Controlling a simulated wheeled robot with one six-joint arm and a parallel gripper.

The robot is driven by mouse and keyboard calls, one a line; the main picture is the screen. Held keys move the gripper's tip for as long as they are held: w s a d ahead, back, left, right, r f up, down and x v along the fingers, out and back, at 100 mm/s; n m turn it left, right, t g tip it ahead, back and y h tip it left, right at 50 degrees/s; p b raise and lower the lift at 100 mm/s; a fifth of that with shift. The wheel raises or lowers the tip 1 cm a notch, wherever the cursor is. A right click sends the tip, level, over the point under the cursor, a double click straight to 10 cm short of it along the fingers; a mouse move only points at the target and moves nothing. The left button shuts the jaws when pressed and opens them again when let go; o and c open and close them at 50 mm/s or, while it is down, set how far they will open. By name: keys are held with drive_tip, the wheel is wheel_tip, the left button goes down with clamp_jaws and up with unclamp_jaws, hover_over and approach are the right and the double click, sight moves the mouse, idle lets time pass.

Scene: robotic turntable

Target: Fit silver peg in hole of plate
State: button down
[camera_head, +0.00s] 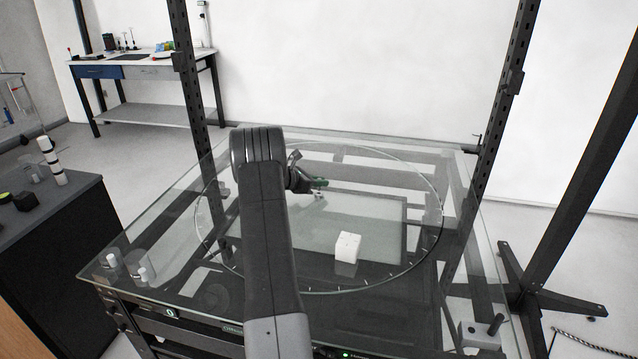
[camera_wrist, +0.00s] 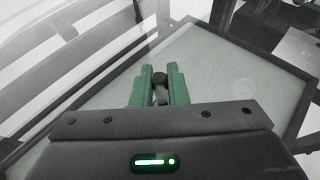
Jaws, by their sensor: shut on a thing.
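My gripper (camera_head: 319,184) has green fingers and hangs over the far middle of the round glass turntable. In the wrist view the gripper (camera_wrist: 161,76) is shut on the peg (camera_wrist: 159,93), which looks dark grey there with a rounded end between the fingers. A small light tip below the fingers in the head view (camera_head: 319,196) seems to be the peg's lower end. A white block (camera_head: 347,247) with small dark marks on top stands on the glass, nearer and to the right of the gripper. I cannot tell whether it is the plate; no hole shows clearly.
The round glass disc (camera_head: 425,245) lies on a glass tabletop (camera_head: 160,225). Small clear and white cylinders (camera_head: 137,266) stand at its left front corner. Dark upright posts (camera_head: 492,140) rise around the table. A dark cabinet (camera_head: 75,250) is at left. The glass around the white block is clear.

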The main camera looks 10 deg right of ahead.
sight(319, 190)
drive_tip(key=shift+f+b, duration=1.4)
drive_tip(key=shift+f, duration=0.2)
drive_tip(key=c, duration=1.3)
unclamp_jaws()
drive_tip(key=shift+c, duration=0.2)
drive_tip(key=shift+s+a, duration=0.1)
drive_tip(key=b+v, duration=0.1)
drive_tip(key=v, duration=1.2)
drive_tip(key=shift+s+a+r, duration=0.15)
drive_tip(key=shift+a+r, duration=0.1)
drive_tip(key=shift+d, duration=0.1)
drive_tip(key=p+x, duration=0.1)
drive_tip(key=x, duration=1.2)
drive_tip(key=shift+w+d+f, duration=0.2)
drive_tip(key=shift+w+d, duration=0.05)
drive_tip(key=shift+d, duration=0.05)
drive_tip(key=shift+r, duration=0.2)
